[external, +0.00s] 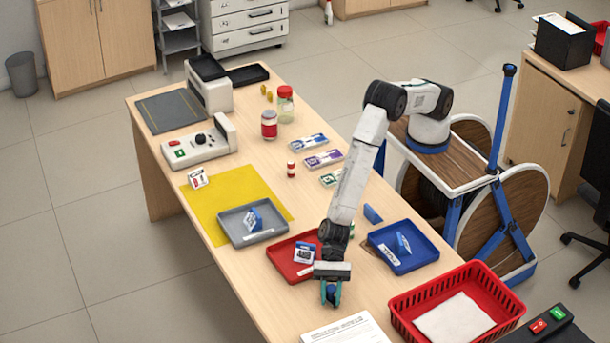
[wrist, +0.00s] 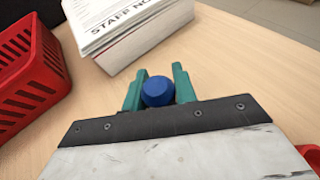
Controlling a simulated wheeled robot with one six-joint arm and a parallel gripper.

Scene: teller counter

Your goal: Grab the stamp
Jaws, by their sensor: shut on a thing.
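The stamp shows as a round blue knob (wrist: 158,92) between the two teal fingers of my gripper (wrist: 160,76) in the wrist view. The fingers are shut on it, one on each side. In the external view my gripper (external: 331,298) points down over the near part of the wooden counter, and a bit of the blue stamp (external: 331,291) shows between the fingers. The lower part of the stamp is hidden, and I cannot tell whether it touches the counter.
A red tray (external: 281,262) is behind my gripper, with a blue tray (external: 431,252) to its right and a grey tray (external: 232,218) further left. A red basket (external: 404,325) stands to the right. A paper stack (wrist: 150,48) lies close in front.

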